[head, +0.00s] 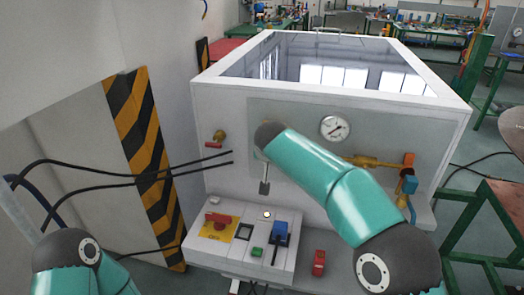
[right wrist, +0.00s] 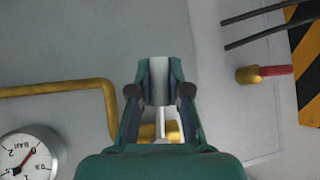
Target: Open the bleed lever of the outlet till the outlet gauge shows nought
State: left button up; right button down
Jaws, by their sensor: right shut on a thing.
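A round white gauge (head: 335,127) is on the front panel of the white cabinet. It also shows upside down in the right wrist view (right wrist: 29,160), with a red needle; its exact reading is too small to tell. A pale grey lever (right wrist: 159,82) has a thin stem running to a brass fitting (right wrist: 172,131). My right gripper (right wrist: 160,88) is shut on the lever, one finger on each side. In the head view the lever's grey end (head: 264,187) hangs below my right wrist, which hides the fingers. My left gripper is out of view.
A brass valve with a red handle (head: 216,139) is left of my right gripper, near black cables (head: 120,170). Yellow piping with a blue valve (head: 409,184) is at the right. A control box (head: 230,262) juts out below. A striped post (head: 140,130) stands at the left.

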jog(key=shift+s+d+f+h, duration=0.1)
jog(key=shift+d+h, duration=0.1)
jog(key=shift+h, duration=0.2)
jog(key=shift+f, duration=0.1)
jog(key=c, duration=1.1)
grip_release()
jog(key=shift+d+p, duration=0.1)
jog(key=shift+p, duration=0.2)
jog(key=v, duration=1.2)
jog(key=shift+r, duration=0.2)
